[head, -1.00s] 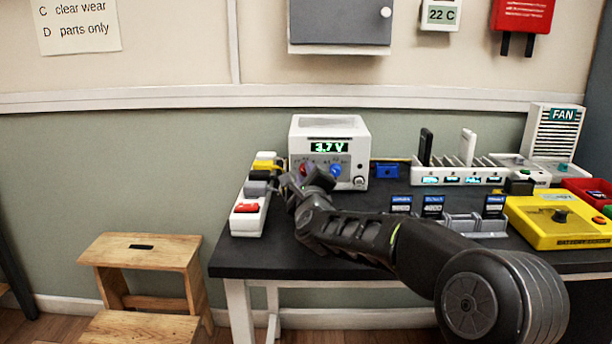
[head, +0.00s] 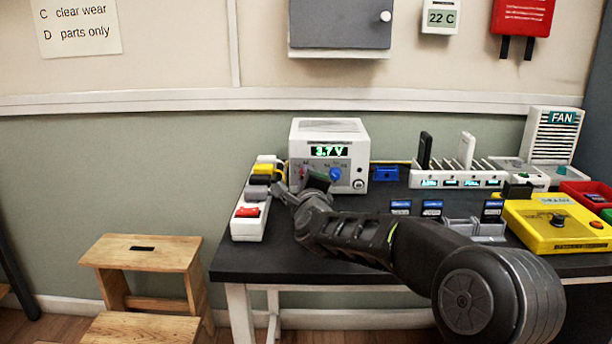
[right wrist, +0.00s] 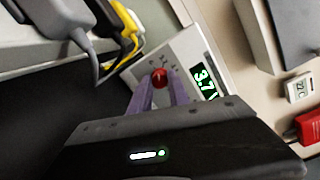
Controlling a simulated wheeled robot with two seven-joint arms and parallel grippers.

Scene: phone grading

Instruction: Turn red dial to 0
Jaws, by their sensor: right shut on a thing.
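The white power supply box (head: 330,128) stands at the back left of the table and its green display reads 3.7 V. The red dial (right wrist: 159,77) is on its front panel, beside a blue dial (head: 335,174). In the right wrist view the two fingers of my right gripper (right wrist: 160,92) reach to the red dial, one on each side of it, shut on it. In the head view my right gripper (head: 303,188) covers most of the red dial. The dial's exact pointer setting is too small to read. My left gripper is not in view.
A white power strip (head: 248,226) with plugs and a red switch lies left of the box. A white charging rack (head: 455,182), a yellow tester (head: 540,235) and a fan unit (head: 553,140) stand to the right. A wooden step stool (head: 145,250) is on the floor at left.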

